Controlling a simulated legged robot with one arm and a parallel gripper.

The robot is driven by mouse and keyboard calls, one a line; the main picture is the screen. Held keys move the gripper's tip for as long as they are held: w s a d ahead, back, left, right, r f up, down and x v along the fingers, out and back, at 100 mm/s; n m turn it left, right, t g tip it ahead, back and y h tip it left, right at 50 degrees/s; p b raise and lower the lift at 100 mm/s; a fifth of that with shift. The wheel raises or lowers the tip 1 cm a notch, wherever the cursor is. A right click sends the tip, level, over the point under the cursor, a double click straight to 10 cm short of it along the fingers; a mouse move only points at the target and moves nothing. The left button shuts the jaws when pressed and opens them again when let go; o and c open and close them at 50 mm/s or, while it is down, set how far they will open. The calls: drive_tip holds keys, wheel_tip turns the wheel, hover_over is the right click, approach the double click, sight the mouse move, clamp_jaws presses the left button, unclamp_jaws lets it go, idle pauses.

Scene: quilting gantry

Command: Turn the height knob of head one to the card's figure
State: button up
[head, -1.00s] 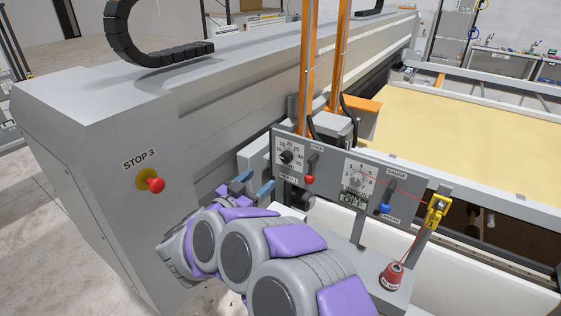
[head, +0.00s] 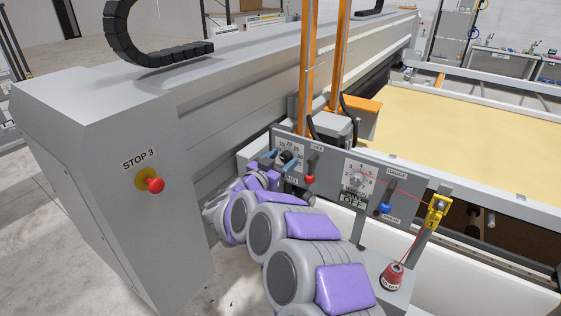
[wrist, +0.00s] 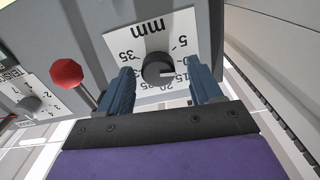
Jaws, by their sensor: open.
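The height knob (wrist: 157,68) is black and round, on a white mm dial (wrist: 118,45) that appears upside down in the wrist view. Its pale pointer mark faces right, towards the 10 to 15 side. In the head view the dial (head: 296,146) is on the grey panel's left end, partly covered by my gripper. My gripper (wrist: 161,80) is open, its blue fingers on either side of the knob, with gaps showing. It also shows in the head view (head: 279,158). I cannot make out a card with a figure.
A red-knobbed lever (wrist: 66,73) stands close beside the left finger in the wrist view. A stop button (head: 154,185) is left.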

drive_tip(key=c, duration=1.1)
drive_tip(key=shift+o, duration=0.2)
drive_tip(key=shift+m, duration=0.3)
drive_tip(key=m+b, duration=0.2)
drive_tip(key=m, duration=0.1)
drive_tip(key=shift+s+f+m+b, duration=0.1)
drive_tip(key=shift+f+m+b, duration=0.05)
drive_tip(key=shift+m+b, duration=0.2)
drive_tip(key=m+b, duration=0.2)
drive_tip(key=m, duration=0.1)
drive_tip(key=shift+m+b, duration=0.25)
drive_tip(key=shift+b, duration=0.1)
drive_tip(key=m+b, duration=0.3)
drive_tip(key=m, duration=0.1)
drive_tip(key=shift+f+b, duration=0.1)
drive_tip(key=shift+b, duration=0.25)
drive_tip(key=shift+m+b, duration=1.35)
drive_tip(key=shift+m, duration=0.45)
drive_tip(key=shift+d+f+m, duration=0.1)
drive_tip(key=shift+m, duration=0.2)
